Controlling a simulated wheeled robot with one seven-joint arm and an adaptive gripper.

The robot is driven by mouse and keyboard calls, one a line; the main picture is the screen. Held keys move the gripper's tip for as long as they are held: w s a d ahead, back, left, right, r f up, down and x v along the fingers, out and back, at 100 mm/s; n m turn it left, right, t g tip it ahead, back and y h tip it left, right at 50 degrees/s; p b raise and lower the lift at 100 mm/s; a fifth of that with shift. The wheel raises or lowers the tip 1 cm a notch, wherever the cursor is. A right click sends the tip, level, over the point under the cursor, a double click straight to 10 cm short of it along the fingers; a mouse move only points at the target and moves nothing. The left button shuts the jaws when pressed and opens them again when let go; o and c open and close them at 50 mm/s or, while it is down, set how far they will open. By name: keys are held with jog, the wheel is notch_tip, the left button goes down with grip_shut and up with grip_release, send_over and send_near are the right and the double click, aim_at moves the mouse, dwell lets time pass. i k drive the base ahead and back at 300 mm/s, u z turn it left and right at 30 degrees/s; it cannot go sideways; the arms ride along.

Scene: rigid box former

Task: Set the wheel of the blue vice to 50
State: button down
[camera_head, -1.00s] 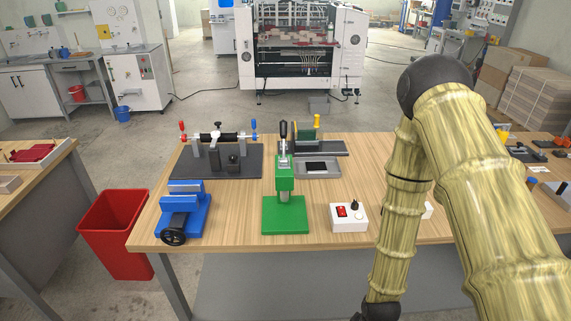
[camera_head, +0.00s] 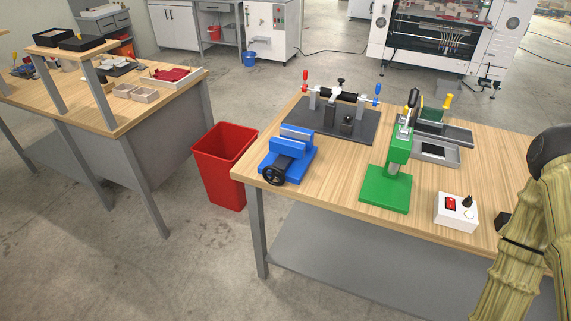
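The blue vice (camera_head: 291,152) stands upright near the left front corner of the wooden workbench. Its black wheel (camera_head: 274,176) faces the front edge of the bench. I cannot read any scale or setting on the wheel at this distance. My arm shows at the right edge of the head view, well to the right of the vice. My gripper is outside the picture.
Right of the vice stand a green press (camera_head: 388,185) and a white switch box (camera_head: 456,211). Behind it is a dark fixture plate (camera_head: 338,122) with red and blue handles. A red bin (camera_head: 226,165) stands on the floor left of the bench. Open floor lies in front.

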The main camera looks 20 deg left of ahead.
aim_at(276, 172)
jog(key=k, duration=0.5)
jog(key=u, duration=1.95)
jog(key=i, duration=1.1)
jog(key=z, duration=1.9)
